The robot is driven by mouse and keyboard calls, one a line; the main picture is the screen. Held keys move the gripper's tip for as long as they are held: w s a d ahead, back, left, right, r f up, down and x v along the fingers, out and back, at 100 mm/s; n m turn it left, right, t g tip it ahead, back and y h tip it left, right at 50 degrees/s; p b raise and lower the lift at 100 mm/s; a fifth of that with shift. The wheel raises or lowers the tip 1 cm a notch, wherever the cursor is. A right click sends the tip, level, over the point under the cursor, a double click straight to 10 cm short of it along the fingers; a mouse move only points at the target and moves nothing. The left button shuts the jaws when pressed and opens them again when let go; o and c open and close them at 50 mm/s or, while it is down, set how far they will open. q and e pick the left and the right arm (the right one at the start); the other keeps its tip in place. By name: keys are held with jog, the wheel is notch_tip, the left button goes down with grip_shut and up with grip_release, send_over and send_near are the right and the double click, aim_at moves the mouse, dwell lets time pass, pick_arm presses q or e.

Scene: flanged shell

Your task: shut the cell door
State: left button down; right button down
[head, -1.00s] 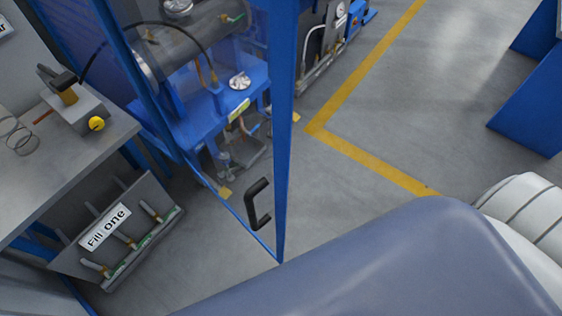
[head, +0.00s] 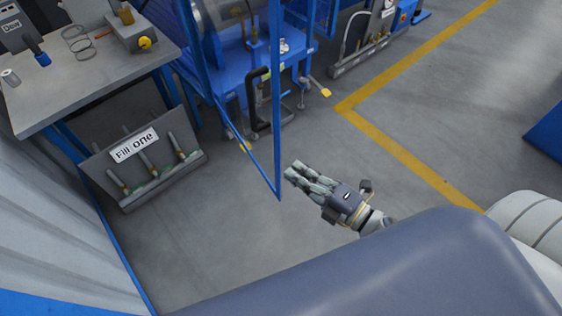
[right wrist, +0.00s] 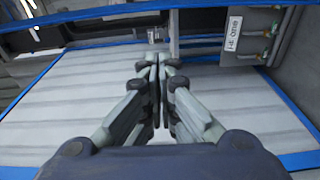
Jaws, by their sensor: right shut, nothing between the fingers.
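The cell door is a clear panel in a thin blue frame (head: 277,120), standing open in the middle of the head view. Its black handle (head: 253,100) is beside the upright edge of the frame. My right gripper (head: 291,171) is shut and empty, with its fingertips just right of the lower end of that edge. I cannot tell whether they touch it. The right wrist view shows the same closed fingers (right wrist: 160,62) in front of a pale ribbed wall. My left gripper is not in view.
A grey bench (head: 90,75) and a sloped "Fill one" rack (head: 140,160) stand at the left. Blue machinery (head: 235,75) is behind the door. A ribbed wall (head: 50,220) runs along the left.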

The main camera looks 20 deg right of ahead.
aim_at(280, 143)
jog(key=p+x, duration=0.3)
jog(key=x, duration=0.8)
jog(key=d, duration=0.4)
jog(key=shift+d+r+p, duration=0.1)
jog(key=shift+d+p, duration=0.05)
jog(key=shift+p, duration=0.15)
